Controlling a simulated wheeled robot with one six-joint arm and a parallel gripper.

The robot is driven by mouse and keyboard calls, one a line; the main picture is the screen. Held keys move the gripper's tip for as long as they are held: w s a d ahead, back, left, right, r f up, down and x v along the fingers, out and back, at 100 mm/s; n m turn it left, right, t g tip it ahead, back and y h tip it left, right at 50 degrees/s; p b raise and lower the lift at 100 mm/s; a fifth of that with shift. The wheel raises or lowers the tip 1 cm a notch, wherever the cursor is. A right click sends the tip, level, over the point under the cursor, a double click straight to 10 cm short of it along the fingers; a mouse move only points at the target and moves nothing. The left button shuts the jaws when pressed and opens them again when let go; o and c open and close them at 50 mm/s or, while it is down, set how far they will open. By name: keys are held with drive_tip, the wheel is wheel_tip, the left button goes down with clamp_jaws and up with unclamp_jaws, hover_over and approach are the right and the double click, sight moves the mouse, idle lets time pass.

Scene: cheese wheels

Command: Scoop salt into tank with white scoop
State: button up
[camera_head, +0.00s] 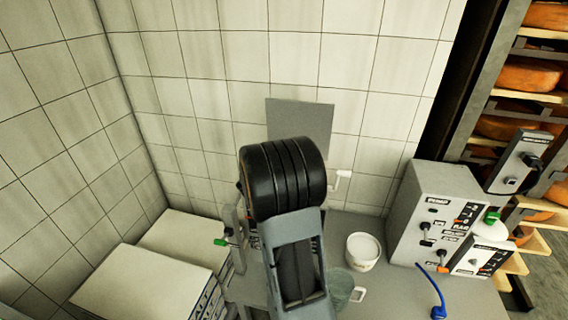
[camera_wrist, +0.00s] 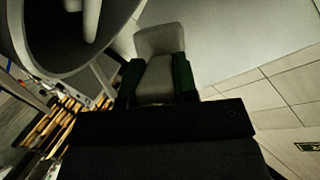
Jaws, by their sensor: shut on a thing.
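In the wrist view, my gripper (camera_wrist: 157,82) has green-padded fingers closed on a pale, blocky piece that looks like part of the white scoop (camera_wrist: 160,42). In the head view, my dark wrist hides the gripper. A small white hook-shaped piece (camera_head: 343,181) shows right of the wrist; I cannot tell whether it belongs to the scoop. White stacked bags (camera_head: 140,285), lettered in part "ALT", lie at lower left. A white tub (camera_head: 362,250) stands on the grey counter, right of my arm. I cannot tell which vessel is the tank.
A clear jug (camera_head: 342,288) stands beside my arm. A grey control box (camera_head: 432,205) with switches stands at the right, with a blue item (camera_head: 438,312) in front. Cheese wheels (camera_head: 525,78) fill racks at far right. Tiled walls and a grey wall panel (camera_head: 300,118) are behind.

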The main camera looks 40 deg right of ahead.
drive_tip(key=shift+w+r+n, duration=0.2)
drive_tip(key=shift+n, duration=0.1)
drive_tip(key=shift+w+r+n+g+b, duration=0.1)
drive_tip(key=shift+w+n+g+b, duration=0.2)
drive_tip(key=shift+n+g, duration=0.4)
drive_tip(key=n+g, duration=0.1)
drive_tip(key=w+n+g, duration=0.1)
drive_tip(key=n, duration=0.1)
drive_tip(key=shift+w+r+n, duration=0.15)
drive_tip(key=shift+r+n, duration=0.05)
drive_tip(key=shift+n, duration=0.1)
